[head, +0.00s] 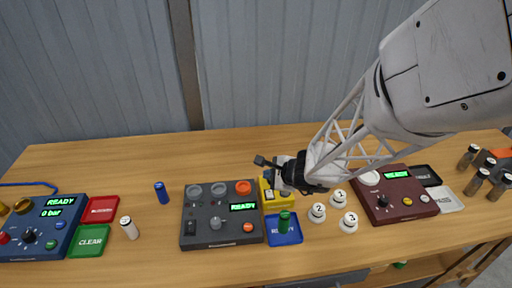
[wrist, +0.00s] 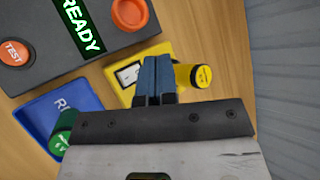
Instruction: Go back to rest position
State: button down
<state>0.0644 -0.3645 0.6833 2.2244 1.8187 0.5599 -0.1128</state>
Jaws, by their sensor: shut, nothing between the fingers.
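My gripper (head: 264,163) hangs above the middle of the bench, over the back of the yellow tray (head: 267,206). Its two fingers are together with nothing between them; the closed fingers (wrist: 155,78) also show in the wrist view. There a yellow cylinder (wrist: 197,76) with a dark end appears just right of the fingers. The gripper hides part of the yellow tray.
A dark grey console (head: 215,236) reading READY is left of the trays. A blue console (head: 40,225) is far left, a maroon console (head: 410,203) right. A blue cylinder (head: 162,194), a white cylinder (head: 129,228) and numbered white knobs (head: 318,212) stand between. A corrugated wall (head: 120,70) is behind.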

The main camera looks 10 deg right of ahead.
jog(key=shift+r, duration=0.1)
jog(key=s+a+r+n+g+y, duration=0.1)
jog(key=s+a+r+n+g, duration=0.15)
jog(key=s+r+n, duration=0.35)
jog(key=s+d+r+n+g+h, duration=0.1)
jog(key=s+d+r+n+h, duration=0.2)
jog(key=s+r+n, duration=0.3)
jog(key=s+d+r+n+g+h, duration=0.2)
jog(key=s+d+r+n+h, duration=0.2)
jog(key=s, duration=0.7)
notch_tip(320, 180, up, 3)
jog(key=shift+s+d+r+n, duration=0.1)
jog(key=shift+s+d+n, duration=0.25)
jog(key=shift+d+n, duration=0.55)
